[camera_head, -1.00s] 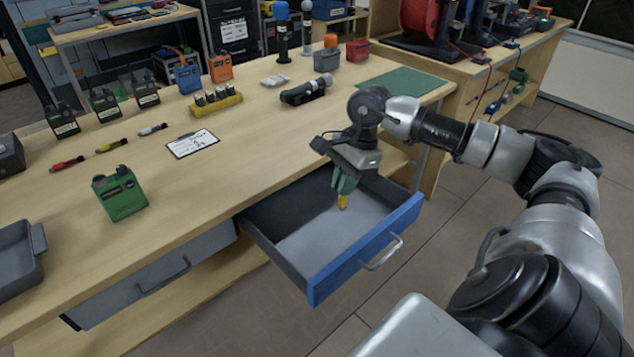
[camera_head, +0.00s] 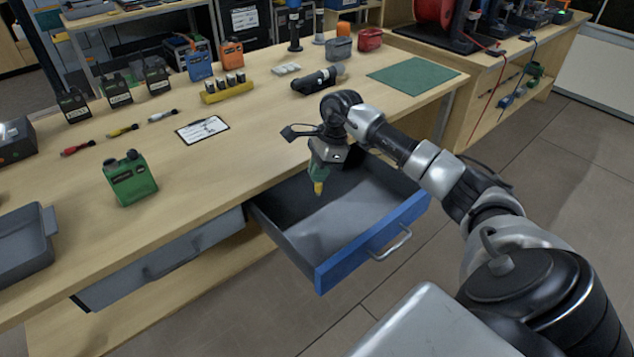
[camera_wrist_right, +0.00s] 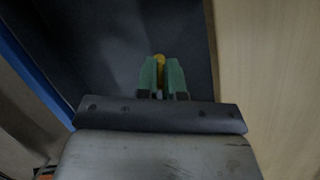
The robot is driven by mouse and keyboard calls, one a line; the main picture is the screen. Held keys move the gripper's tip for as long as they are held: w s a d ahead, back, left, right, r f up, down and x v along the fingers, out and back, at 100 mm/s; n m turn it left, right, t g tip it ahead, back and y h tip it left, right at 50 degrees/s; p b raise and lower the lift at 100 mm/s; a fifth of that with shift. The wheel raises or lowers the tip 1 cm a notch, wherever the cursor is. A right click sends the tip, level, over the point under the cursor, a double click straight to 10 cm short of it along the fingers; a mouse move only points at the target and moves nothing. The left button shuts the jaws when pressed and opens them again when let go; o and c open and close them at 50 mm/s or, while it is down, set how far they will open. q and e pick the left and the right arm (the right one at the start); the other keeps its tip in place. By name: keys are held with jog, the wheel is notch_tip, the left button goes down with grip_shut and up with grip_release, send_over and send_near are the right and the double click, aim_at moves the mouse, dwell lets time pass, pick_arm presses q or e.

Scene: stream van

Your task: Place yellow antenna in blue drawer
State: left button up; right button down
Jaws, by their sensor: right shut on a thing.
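The blue-fronted drawer (camera_head: 372,243) is pulled open from the wooden workbench, its grey inside empty as far as I can see. My right gripper (camera_head: 318,178), with green fingers, points down over the drawer's back-left part. It is shut on a yellow antenna (camera_head: 318,188), whose yellow end shows below the fingertips. In the right wrist view the yellow antenna (camera_wrist_right: 160,62) sits between the green fingers (camera_wrist_right: 161,77), mostly hidden by them. I cannot tell whether its lower end touches the drawer floor. My left gripper is out of view.
On the bench lie a green radio (camera_head: 130,180), a clipboard (camera_head: 202,129), small red, yellow and white-tipped items (camera_head: 122,131), and a yellow battery rack (camera_head: 226,90). A grey tray (camera_head: 22,245) sits at left. A closed grey drawer (camera_head: 165,262) is beside the open one.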

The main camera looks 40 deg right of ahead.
aim_at(317, 184)
jog(key=shift+w+f, duration=0.15)
jog(key=shift+w, duration=0.05)
jog(key=shift+f, duration=2)
jog(key=c, duration=1.6)
grip_release()
jog(key=o, duration=0.3)
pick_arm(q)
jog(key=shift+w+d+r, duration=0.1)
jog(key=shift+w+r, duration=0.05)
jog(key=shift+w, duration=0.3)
pick_arm(e)
jog(key=shift+o, duration=0.2)
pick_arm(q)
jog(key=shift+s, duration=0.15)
